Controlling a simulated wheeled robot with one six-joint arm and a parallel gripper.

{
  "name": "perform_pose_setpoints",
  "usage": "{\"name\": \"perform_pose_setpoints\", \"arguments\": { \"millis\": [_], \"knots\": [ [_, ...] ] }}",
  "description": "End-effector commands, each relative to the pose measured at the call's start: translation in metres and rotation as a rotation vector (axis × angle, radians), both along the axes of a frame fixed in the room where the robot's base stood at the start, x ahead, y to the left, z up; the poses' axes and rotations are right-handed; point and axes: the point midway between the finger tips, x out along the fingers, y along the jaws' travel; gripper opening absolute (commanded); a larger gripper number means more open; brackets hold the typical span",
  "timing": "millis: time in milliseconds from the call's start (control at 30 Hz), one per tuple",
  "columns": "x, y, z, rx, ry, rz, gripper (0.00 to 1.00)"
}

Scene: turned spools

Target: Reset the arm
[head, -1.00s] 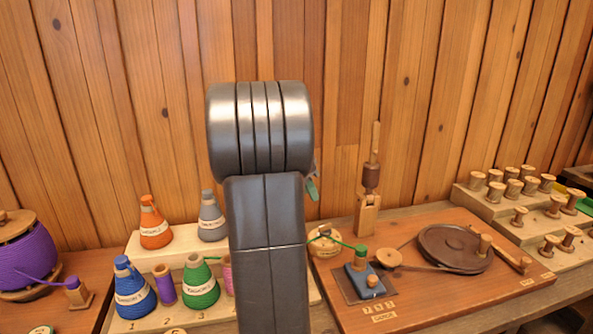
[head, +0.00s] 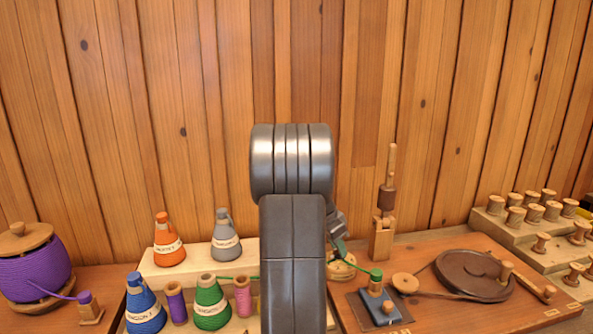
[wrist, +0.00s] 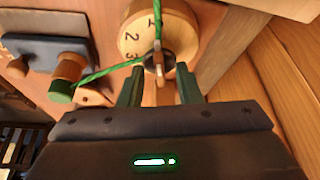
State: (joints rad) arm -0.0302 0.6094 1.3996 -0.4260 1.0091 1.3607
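My arm's dark links fill the middle of the head view and hide most of my gripper (head: 341,249), which shows just right of the arm. In the wrist view my gripper (wrist: 160,90) has its two dark green fingers apart, one each side of a gap. A round wooden dial with numbers (wrist: 133,38) lies beyond the fingertips, with a dark knob and a slim wooden piece seen in the gap. No held thing shows between the fingers. I cannot tell how far the dial is from the fingertips.
A green thread (wrist: 105,73) runs from the dial to a green-topped peg (wrist: 62,90) on a blue block (head: 378,305). A dark wheel (head: 470,275) sits on the board to the right. Thread cones (head: 210,302) stand left of my arm. Several wooden spools (head: 540,242) stand far right.

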Motion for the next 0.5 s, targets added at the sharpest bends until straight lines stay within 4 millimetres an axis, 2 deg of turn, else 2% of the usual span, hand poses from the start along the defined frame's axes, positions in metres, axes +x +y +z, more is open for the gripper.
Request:
{"name": "perform_pose_setpoints", "arguments": {
  "millis": [300,500],
  "knots": [
    [0.0,0.001,0.003,0.0,0.0,0.0,0.31],
    [-0.003,0.01,0.026,0.0,-0.004,-0.006,0.31]
  ]
}}
